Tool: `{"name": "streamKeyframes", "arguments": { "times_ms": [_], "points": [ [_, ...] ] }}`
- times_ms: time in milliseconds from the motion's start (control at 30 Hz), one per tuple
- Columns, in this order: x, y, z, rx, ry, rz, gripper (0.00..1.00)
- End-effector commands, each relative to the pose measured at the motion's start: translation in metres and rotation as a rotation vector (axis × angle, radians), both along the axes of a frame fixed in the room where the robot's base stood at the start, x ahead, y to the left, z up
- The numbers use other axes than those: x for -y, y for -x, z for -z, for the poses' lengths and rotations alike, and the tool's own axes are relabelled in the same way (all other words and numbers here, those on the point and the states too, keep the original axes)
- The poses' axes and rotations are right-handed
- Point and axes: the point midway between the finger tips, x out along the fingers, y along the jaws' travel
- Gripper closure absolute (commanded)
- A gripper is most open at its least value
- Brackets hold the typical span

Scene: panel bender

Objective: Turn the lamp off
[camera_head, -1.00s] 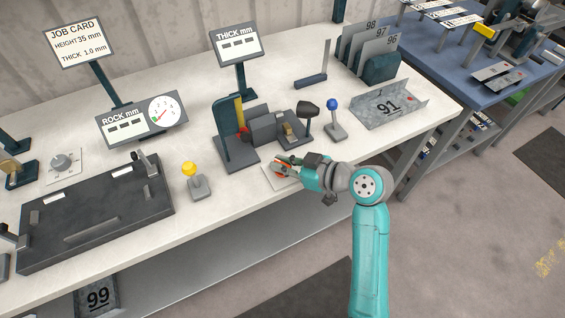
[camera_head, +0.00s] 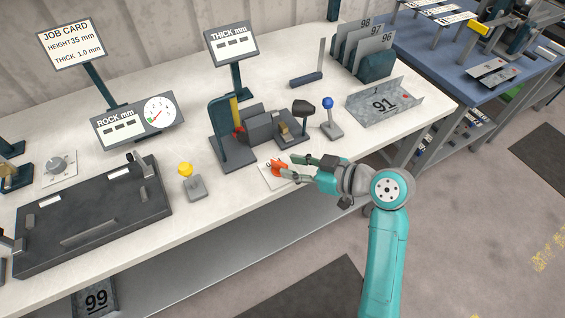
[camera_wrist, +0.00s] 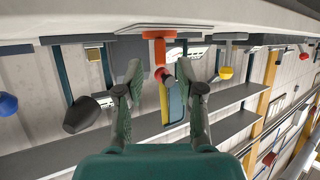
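An orange-red T-shaped handle (camera_head: 279,167) stands on a pale plate at the bench's front edge. It also shows in the wrist view (camera_wrist: 159,42), with its stem pointing between my fingers. My gripper (camera_head: 289,167) is just right of it, with its two fingers spread apart. In the wrist view my gripper (camera_wrist: 160,78) has a gap between the fingertips and nothing clamped. A dark lamp-like head (camera_head: 303,107) on a post stands behind; it also shows in the wrist view (camera_wrist: 81,115). I cannot tell if it is lit.
A blue-knobbed lever (camera_head: 328,104) stands behind my gripper, and a yellow-knobbed one (camera_head: 185,170) to the left. A dark clamp device (camera_head: 234,152) stands close behind the handle. A bent metal part (camera_head: 385,103) marked 91 lies to the right. The floor in front is open.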

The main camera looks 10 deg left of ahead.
Motion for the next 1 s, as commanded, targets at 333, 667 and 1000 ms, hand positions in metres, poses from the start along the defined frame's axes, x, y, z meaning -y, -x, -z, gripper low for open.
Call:
{"name": "streamKeyframes", "arguments": {
  "times_ms": [333, 667, 1000],
  "points": [
    [0.050, 0.023, -0.023, 0.001, -0.001, 0.002, 0.62],
    [0.060, 0.028, -0.027, 0.000, 0.000, 0.000, 0.62],
    [0.060, 0.028, -0.027, 0.000, 0.000, 0.000, 0.62]
  ]
}}
